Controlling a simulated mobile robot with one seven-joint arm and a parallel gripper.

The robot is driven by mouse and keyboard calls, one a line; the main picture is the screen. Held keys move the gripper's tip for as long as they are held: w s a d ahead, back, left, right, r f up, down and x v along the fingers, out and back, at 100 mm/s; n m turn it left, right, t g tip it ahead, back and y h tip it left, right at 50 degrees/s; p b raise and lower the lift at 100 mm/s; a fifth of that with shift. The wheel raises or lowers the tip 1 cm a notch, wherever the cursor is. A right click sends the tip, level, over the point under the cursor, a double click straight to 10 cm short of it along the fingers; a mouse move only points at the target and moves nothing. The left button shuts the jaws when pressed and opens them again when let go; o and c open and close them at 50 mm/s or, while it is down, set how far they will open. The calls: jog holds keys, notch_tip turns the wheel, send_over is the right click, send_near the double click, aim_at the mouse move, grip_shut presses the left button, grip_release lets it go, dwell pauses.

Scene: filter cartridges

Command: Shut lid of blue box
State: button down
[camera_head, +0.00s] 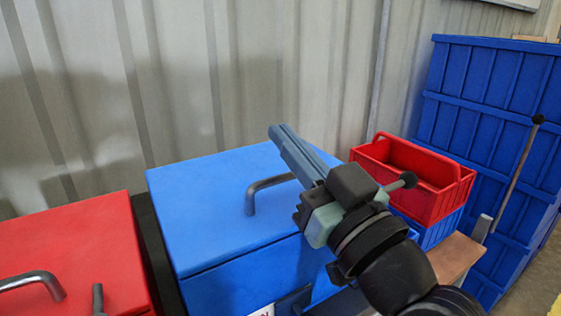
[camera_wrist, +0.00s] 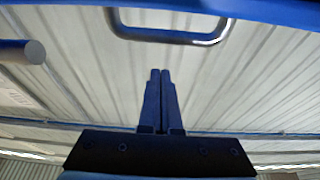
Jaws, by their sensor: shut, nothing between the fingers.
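The blue box (camera_head: 245,287) stands at the front centre in the head view. Its blue lid (camera_head: 205,190) lies down over it, with a thin dark seam along the front edge; I cannot tell whether it is fully seated. A grey bar handle (camera_head: 252,197) stands on the lid and also shows at the top of the wrist view (camera_wrist: 170,37). My gripper (camera_head: 282,134) is shut and empty, reaching over the right part of the lid, its fingers pointing up and left. The wrist view shows its fingertips (camera_wrist: 160,73) together, apart from the handle. My wrist hides the box's right front corner.
A red box (camera_head: 75,250) with grey handles stands at the left. A red open crate (camera_head: 410,178) sits on a blue crate (camera_head: 440,230) at the right. A tall blue container (camera_head: 485,85) stands behind them. A corrugated metal wall (camera_head: 240,70) closes the back.

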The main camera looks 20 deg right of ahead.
aim_at(295, 188)
jog(key=f+b, duration=0.1)
jog(key=b, duration=0.1)
jog(key=s+f+t+b, duration=0.1)
jog(key=f+b, duration=0.1)
jog(key=shift+d+f, duration=0.1)
jog(key=shift+f, duration=0.1)
jog(key=f+b, duration=0.1)
jog(key=b, duration=0.2)
jog(key=shift+s+f, duration=0.3)
jog(key=shift+f, duration=0.05)
